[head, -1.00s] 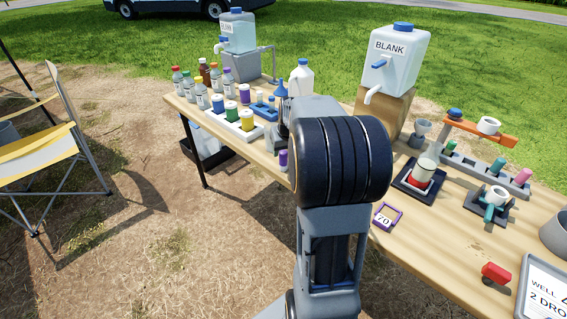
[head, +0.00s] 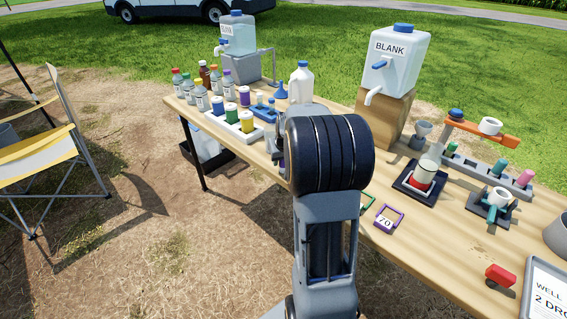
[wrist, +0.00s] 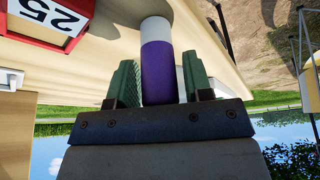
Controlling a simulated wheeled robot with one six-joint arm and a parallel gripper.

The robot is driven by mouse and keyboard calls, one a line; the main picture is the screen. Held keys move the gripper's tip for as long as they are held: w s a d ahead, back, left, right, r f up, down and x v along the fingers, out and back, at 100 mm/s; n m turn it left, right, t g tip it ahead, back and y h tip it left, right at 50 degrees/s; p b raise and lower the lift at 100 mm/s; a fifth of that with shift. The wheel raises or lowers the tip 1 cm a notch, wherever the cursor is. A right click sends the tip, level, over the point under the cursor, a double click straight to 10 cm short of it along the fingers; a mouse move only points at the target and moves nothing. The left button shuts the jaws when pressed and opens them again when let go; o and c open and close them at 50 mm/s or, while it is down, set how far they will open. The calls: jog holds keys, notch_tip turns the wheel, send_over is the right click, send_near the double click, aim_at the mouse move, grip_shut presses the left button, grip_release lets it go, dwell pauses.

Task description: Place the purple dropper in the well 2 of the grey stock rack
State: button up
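The purple dropper (wrist: 160,72), purple with a white section, is between the two green fingers of my gripper (wrist: 160,88) in the wrist view. The gripper looks open around it, with a narrow gap on the right side. The white end meets the table surface. In the head view my arm hides the dropper and the fingers near the table's left front edge. A grey rack (head: 468,166) at the right back of the table, apparently the stock rack, holds green (head: 451,149), teal (head: 500,166) and pink (head: 525,178) pieces. Well numbers cannot be read.
A white rack (head: 217,122) with coloured caps and several bottles stands at the left. The BLANK carboy (head: 399,62) is on a wooden block. A black tray (head: 408,188) and a purple "70" frame (head: 388,218) lie right of my arm. A red "25" item (wrist: 50,20) shows in the wrist view.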

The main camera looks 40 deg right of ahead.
jog(key=c, duration=0.8)
jog(key=shift+o, duration=0.2)
jog(key=shift+r, duration=0.1)
